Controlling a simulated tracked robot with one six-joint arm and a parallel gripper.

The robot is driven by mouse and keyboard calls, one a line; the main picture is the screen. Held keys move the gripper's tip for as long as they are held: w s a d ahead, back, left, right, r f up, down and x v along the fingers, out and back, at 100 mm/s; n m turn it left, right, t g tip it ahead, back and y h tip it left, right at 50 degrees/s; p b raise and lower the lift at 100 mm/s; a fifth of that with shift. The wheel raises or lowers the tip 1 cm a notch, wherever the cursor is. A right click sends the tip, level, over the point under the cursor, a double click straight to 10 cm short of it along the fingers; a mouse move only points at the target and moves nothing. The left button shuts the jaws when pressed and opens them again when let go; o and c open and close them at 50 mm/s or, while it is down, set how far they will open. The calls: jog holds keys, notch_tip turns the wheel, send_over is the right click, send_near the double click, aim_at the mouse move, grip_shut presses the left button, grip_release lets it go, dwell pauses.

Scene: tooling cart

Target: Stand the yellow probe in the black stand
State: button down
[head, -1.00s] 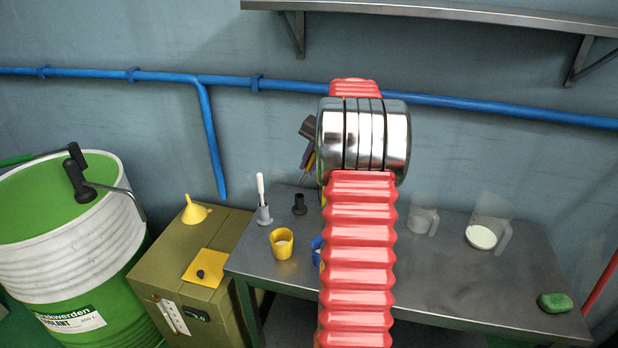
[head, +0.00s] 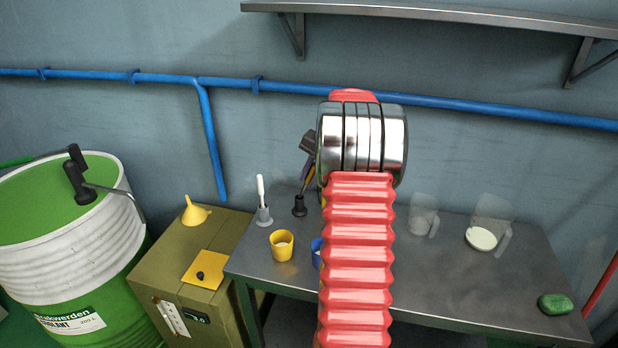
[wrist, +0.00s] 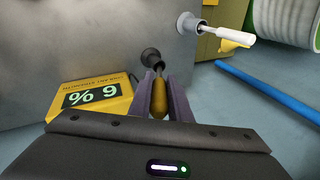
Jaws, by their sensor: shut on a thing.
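The black stand (head: 299,208) is upright on the metal table, and its round mouth also shows in the wrist view (wrist: 151,56). My gripper (head: 308,172) is just above the stand, partly hidden behind my red arm. In the wrist view, my gripper's two purple fingers (wrist: 160,88) are shut on the yellow probe (wrist: 158,104). The probe's thin end points at the mouth of the black stand and meets it in the picture. I cannot tell whether the tip is inside the stand.
A grey stand with a white probe (head: 261,190) is close left of the black stand. A yellow cup (head: 282,246) and a partly hidden blue cup (head: 316,252) are in front. A yellow meter (wrist: 92,98) shows in the wrist view. Clear jugs are at the right.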

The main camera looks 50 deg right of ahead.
jog(key=shift+f, duration=0.55)
jog(key=c, duration=1.6)
grip_release()
jog(key=shift+c, duration=0.2)
jog(key=shift+r, duration=0.5)
jog(key=v, duration=1.2)
jog(key=shift+r, duration=0.15)
